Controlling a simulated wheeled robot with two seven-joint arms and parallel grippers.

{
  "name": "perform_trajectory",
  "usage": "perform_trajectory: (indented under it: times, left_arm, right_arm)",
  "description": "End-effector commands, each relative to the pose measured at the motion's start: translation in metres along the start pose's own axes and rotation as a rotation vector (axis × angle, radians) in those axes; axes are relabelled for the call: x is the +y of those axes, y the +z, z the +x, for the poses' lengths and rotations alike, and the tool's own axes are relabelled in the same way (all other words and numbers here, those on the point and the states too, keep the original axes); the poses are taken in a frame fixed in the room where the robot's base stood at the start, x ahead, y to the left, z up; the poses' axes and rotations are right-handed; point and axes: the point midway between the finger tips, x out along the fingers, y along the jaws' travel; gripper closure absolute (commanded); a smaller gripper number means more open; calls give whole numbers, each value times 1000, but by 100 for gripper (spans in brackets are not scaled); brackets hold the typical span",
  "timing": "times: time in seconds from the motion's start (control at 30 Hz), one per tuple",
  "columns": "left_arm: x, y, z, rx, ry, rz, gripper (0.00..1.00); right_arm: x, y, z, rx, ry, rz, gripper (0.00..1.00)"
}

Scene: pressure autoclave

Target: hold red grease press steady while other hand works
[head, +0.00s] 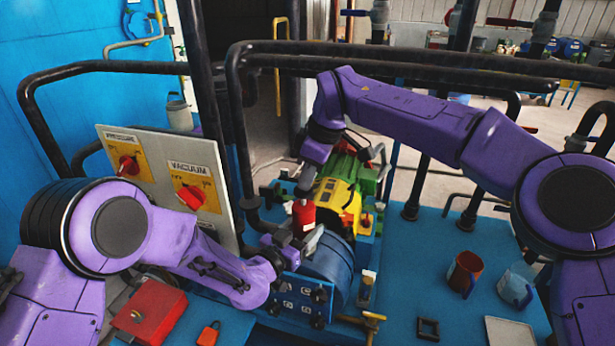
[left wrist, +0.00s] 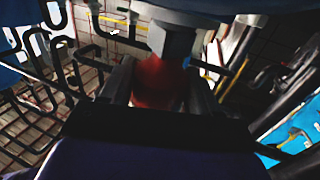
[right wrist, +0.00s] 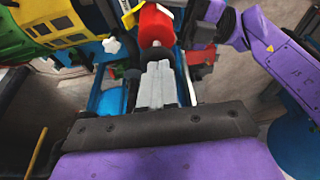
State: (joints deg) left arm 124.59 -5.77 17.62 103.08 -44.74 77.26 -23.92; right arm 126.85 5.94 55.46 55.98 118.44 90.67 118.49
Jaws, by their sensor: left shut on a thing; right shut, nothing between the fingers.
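The red grease press (head: 303,214) is in the middle of the head view, beside the yellow and green machine. My left gripper (head: 304,238) is shut on it from below left. In the left wrist view its red body (left wrist: 158,82) sits between the two dark fingers, with a grey block in front of its upper part. My right gripper (head: 305,192) is just above the press, shut and empty. In the right wrist view its closed grey fingers (right wrist: 157,75) point at the red press (right wrist: 155,25); I cannot tell whether they touch it.
A panel (head: 165,180) with red pressure and vacuum knobs stands at the left. A red box (head: 150,310) lies at the front left. Dark pipes cross behind.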

Motion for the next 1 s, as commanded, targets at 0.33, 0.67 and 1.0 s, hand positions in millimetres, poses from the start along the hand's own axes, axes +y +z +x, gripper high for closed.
perform_trajectory:
  times: [0.33, 0.67, 1.0]
  left_arm:
    - [0, 0, 0, 0, 0, 0, 90]
    - [0, 0, 0, 2, 1, -1, 90]
    - [0, 0, 0, 1, 0, 0, 90]
  right_arm:
    - [0, 8, 26, -1, -2, 0, 100]
    - [0, 8, 26, -6, -3, 0, 100]
    - [0, -5, -45, 5, 6, 2, 100]
